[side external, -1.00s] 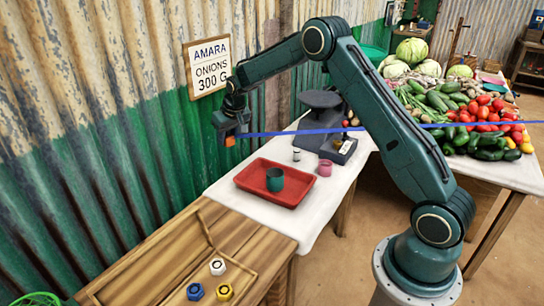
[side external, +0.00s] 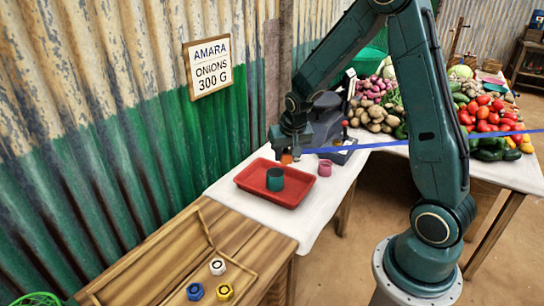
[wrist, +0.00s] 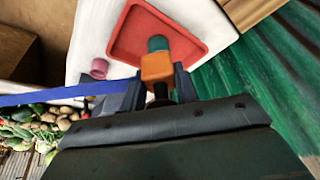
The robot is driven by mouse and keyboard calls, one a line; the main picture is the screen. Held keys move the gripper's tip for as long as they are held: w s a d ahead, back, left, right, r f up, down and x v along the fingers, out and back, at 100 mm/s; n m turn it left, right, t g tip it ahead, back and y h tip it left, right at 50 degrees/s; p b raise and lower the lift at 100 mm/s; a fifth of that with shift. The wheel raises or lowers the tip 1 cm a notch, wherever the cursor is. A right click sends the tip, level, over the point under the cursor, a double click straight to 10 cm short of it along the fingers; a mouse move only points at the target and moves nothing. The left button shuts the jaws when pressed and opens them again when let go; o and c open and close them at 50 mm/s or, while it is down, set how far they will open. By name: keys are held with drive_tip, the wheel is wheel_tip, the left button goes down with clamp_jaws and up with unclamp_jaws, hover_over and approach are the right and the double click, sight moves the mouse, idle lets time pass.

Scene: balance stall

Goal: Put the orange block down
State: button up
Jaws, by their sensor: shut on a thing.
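The orange block (wrist: 157,67) is held between the fingers of my gripper (side external: 288,152). In the side external view only a small part of the orange block (side external: 286,158) shows below the fingers, above the back edge of the red tray (side external: 250,190). In the wrist view my gripper (wrist: 162,82) is shut on the block, and the red tray (wrist: 122,40) lies beyond it. I cannot tell whether the block touches anything below.
A teal cup (side external: 275,180) stands in the tray, and a pink cup (side external: 325,168) stands to its right. A dark scale (side external: 330,130) is behind my gripper. A blue line (side external: 400,143) crosses the view. Several hex nuts (side external: 217,267) lie in the wooden tray (side external: 150,260).

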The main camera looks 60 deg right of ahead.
drive_tip(key=s+m, duration=0.1)
drive_tip(key=s, duration=0.5)
drive_tip(key=shift+s+a, duration=0.2)
drive_tip(key=shift+s, duration=0.05)
drive_tip(key=shift+f, duration=0.15)
hover_over(299, 218)
drive_tip(key=f, duration=1)
drive_tip(key=s+a+f, duration=0.1)
drive_tip(key=f, duration=0.5)
drive_tip(key=shift+f, duration=0.1)
drive_tip(key=shift+f, duration=1.85)
drive_tip(key=shift+f, duration=0.15)
drive_tip(key=o, duration=1)
